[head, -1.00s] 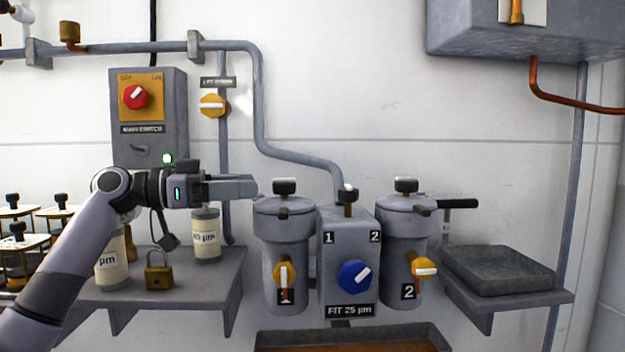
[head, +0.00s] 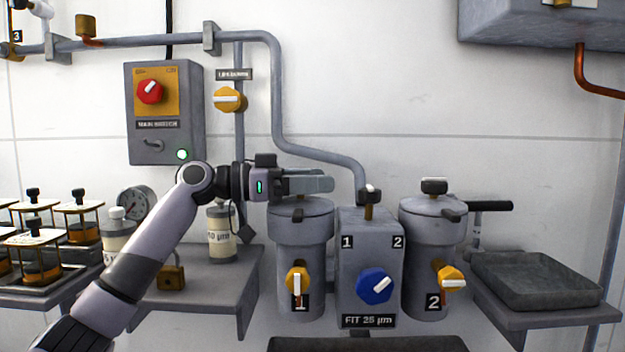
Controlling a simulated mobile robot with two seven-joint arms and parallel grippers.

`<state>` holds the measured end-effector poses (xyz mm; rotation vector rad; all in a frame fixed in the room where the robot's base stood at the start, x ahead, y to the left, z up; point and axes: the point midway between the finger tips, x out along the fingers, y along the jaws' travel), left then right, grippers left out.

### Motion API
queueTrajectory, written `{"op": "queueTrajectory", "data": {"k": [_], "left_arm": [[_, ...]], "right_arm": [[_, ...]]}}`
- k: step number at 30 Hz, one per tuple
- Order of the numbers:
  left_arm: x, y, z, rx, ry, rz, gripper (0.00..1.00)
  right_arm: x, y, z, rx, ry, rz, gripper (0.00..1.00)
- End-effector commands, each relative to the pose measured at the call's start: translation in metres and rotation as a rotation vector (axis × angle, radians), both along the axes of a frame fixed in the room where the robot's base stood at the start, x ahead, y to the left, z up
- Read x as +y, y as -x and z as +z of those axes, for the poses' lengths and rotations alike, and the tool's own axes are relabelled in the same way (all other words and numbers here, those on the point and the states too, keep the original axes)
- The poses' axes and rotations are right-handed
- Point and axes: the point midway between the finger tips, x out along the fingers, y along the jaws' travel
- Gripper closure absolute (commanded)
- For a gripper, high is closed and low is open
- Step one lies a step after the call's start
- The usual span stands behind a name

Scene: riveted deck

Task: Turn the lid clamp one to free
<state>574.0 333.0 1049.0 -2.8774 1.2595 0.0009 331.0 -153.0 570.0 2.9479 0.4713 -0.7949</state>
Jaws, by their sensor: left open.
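Filter housing one (head: 302,250) is a grey canister with a yellow valve (head: 298,282) above its "1" label. My left gripper (head: 328,182) reaches in from the left, level, with its fingers just above the lid (head: 300,208) of this housing. The fingers are open and hide lid clamp one; I cannot tell whether they touch it. Housing two (head: 427,255) stands to the right with its black-knobbed lid clamp (head: 434,186) in plain view. My right gripper is not in view.
A grey block (head: 368,250) with a blue selector knob (head: 375,283) stands between the housings. A black handle (head: 490,206) sticks out right of housing two. A grey tray (head: 535,280) sits on the right shelf. A padlock (head: 172,278) is on the left shelf.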

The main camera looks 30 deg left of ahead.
Motion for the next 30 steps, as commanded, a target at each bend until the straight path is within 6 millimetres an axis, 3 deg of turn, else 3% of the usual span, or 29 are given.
{"op": "queueTrajectory", "data": {"k": [7, 11, 12, 22, 30], "left_arm": [[-0.0004, -0.0005, 0.0002, -0.001, 0.001, 0.001, 0.32], [-0.0002, -0.0005, 0.0002, -0.001, 0.001, 0.001, 0.74], [-0.0002, -0.0005, 0.0001, -0.001, 0.001, 0.000, 0.80], [0.0002, -0.0006, 0.0003, 0.001, -0.001, 0.033, 0.80], [0.0017, -0.0018, 0.0015, 0.000, -0.001, 0.157, 0.80]], "right_arm": [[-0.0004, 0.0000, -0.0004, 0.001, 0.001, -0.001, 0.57], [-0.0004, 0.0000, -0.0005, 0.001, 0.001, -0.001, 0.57], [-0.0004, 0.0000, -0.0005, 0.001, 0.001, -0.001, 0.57], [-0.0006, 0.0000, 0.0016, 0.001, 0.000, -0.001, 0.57], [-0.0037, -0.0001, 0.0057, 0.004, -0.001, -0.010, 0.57]]}}
